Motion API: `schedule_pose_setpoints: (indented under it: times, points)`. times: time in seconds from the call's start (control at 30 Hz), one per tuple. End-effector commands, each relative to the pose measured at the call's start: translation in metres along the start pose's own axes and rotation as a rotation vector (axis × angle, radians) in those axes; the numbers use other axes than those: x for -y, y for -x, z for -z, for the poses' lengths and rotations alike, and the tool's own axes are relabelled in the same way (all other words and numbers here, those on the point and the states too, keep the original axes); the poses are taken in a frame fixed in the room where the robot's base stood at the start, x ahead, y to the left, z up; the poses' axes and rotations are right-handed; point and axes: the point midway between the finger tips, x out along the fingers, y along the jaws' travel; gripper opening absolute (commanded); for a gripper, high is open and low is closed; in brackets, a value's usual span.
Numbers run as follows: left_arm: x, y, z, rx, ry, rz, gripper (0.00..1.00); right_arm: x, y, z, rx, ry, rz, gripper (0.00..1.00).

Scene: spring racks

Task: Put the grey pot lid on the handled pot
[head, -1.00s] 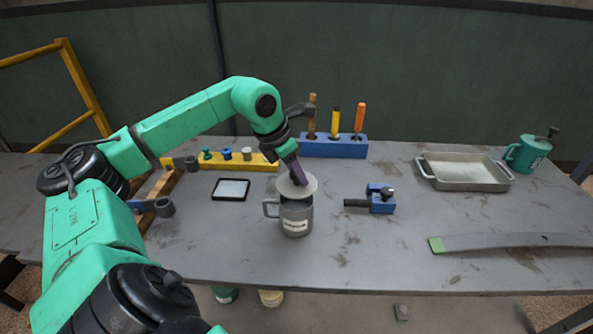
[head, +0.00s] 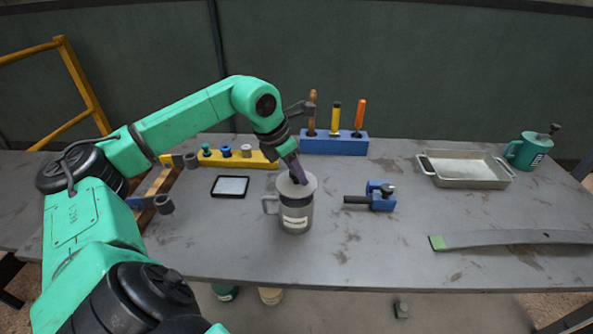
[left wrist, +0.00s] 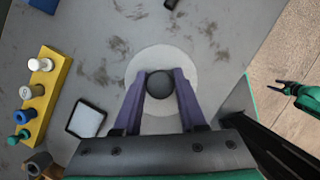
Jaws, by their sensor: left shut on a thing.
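The grey pot lid (head: 308,186) is a pale disc with a dark round knob (left wrist: 159,85). My left gripper (head: 297,178) points down at it from above. In the left wrist view, the two purple fingers of my left gripper (left wrist: 160,88) are shut on the knob. The handled pot (head: 296,215) is a grey mug-like pot with a white label, upright, its handle to the left. The lid is over the pot's mouth and hides its opening. I cannot tell whether it touches the rim. My right gripper (left wrist: 287,87) shows small at the right edge, its dark fingers apart.
A black-framed tablet (head: 230,187) lies left of the pot, near a yellow rack (head: 262,162). A blue tool rack (head: 334,146) stands behind. A blue clamp (head: 380,197), a metal tray (head: 482,184), a green mug (head: 526,150) and a leaf spring (head: 505,239) are to the right.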

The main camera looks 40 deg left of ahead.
Motion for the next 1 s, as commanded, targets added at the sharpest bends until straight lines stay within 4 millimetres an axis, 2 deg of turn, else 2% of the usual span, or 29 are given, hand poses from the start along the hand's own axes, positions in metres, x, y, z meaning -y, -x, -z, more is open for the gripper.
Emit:
schedule_pose_setpoints:
  times: [0.77, 1.0]
  points:
    - [0.0, -0.004, 0.002, 0.0, 0.0, 0.0, 0.0, 0.0, -0.004, -0.001, 0.0, -0.001, -0.001, 0.63]
    - [0.0, -0.011, 0.004, 0.001, 0.0, 0.0, 0.0, -0.001, -0.01, -0.001, 0.001, -0.001, -0.001, 0.63]
